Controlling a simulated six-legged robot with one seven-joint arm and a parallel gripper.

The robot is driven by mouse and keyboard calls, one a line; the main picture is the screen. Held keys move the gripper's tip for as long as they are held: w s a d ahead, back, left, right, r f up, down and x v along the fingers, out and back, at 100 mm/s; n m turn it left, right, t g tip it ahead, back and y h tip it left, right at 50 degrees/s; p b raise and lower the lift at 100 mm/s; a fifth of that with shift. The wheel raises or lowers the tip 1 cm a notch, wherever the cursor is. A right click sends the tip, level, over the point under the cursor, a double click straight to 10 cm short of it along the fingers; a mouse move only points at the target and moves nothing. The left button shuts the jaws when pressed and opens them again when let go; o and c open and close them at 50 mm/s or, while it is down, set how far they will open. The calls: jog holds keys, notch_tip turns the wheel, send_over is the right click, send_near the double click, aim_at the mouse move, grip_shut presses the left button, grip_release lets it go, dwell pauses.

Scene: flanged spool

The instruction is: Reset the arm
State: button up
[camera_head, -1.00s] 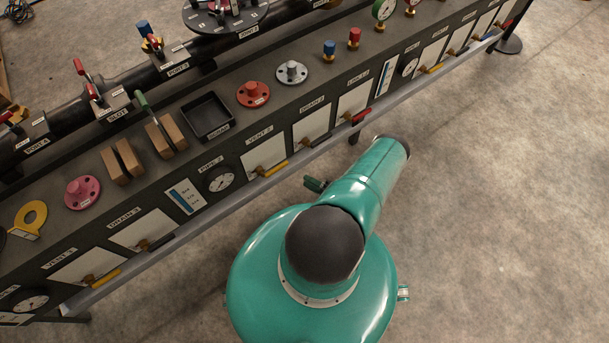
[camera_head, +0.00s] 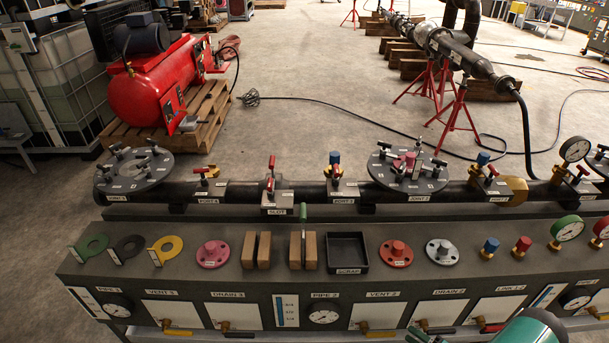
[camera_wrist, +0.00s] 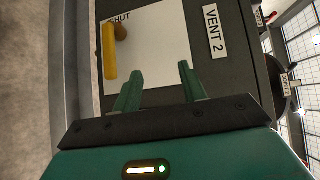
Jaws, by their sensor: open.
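My gripper (camera_wrist: 158,85) shows in the wrist view with its two green fingers apart and nothing between them. The VENT 2 panel (camera_wrist: 160,45), with a yellow valve handle (camera_wrist: 109,50) and the word SHUT, lies beyond the fingertips. The fingers look apart from the handle. In the head view the VENT 2 panel (camera_head: 372,312) is on the bench front. Part of my teal arm (camera_head: 530,330) shows at the bottom edge, right of that panel; the rest of the arm is out of the frame.
A black pipe (camera_head: 235,190) runs behind. A red compressor (camera_head: 140,95) stands back left.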

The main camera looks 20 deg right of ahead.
jog(key=w+a+r+n+g, duration=0.3)
jog(key=w+a+r+g, duration=0.1)
jog(key=r, duration=0.8)
jog(key=w+a+r+n+g+y, duration=0.1)
jog(key=w+a+r+n+g, duration=0.3)
jog(key=r, duration=0.7)
jog(key=w+a+r+n+g, duration=0.2)
jog(key=w+a+r+g, duration=0.25)
jog(key=r, duration=0.75)
jog(key=s+a+r+n+g+h, duration=0.1)
jog(key=s+a+r+h, duration=0.1)
jog(key=a+r, duration=0.45)
jog(key=s+a+r+n+h, duration=0.1)
jog(key=s+a+r+h, duration=0.2)
jog(key=a+r, duration=0.4)
jog(key=s+a+r+n+t+h, duration=0.1)
jog(key=s+a+r+t+h, duration=0.2)
jog(key=s+a+r, duration=0.4)
jog(key=s+r+t, duration=0.1)
jog(key=s+r, duration=0.1)
jog(key=s, duration=0.1)
jog(key=shift+s+r+n+h, duration=0.15)
jog(key=shift+s+n+h, duration=0.15)
jog(key=shift+n, duration=0.1)
